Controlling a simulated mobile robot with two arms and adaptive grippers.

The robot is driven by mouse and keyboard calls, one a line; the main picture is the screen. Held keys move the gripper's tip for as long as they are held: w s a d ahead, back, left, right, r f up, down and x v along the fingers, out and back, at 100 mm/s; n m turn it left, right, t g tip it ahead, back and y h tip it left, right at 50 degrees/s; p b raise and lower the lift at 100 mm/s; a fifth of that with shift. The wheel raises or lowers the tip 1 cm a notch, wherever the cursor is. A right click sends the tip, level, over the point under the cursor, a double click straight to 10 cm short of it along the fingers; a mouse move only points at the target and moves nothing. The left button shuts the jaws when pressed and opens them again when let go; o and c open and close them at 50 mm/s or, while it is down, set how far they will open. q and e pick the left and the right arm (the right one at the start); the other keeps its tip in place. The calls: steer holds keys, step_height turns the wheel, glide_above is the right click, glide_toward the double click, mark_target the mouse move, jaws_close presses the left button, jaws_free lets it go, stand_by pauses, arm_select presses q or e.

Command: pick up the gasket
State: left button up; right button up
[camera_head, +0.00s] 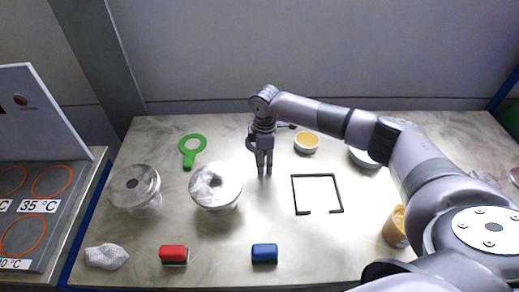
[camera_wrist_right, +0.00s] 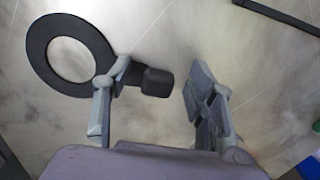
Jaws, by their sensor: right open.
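A black flat ring with a short tab, which looks like a gasket, lies in the right wrist view (camera_wrist_right: 40,50). Its tab (camera_wrist_right: 158,82) is between the fingers of my right gripper (camera_wrist_right: 160,76), closer to the left finger. In the head view my right gripper (camera_head: 264,172) points down over the table behind the vessels, open and empty. There the black ring (camera_head: 250,142) is mostly hidden behind the gripper. A green tabbed ring (camera_head: 188,160) lies to the left. I cannot tell whether the fingers touch the tab. My left gripper is not in view.
Two flanged vessels (camera_head: 148,205) (camera_head: 215,186) stand left of my gripper. A black square frame (camera_head: 293,195) lies to the right. A yellow-filled bowl (camera_head: 306,142), a red block (camera_head: 173,254), a blue block (camera_head: 264,253) and a crumpled white cloth (camera_head: 106,256) are around. The front middle is fairly clear.

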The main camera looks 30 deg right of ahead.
steer(key=shift+c, duration=0.4)
jaws_close()
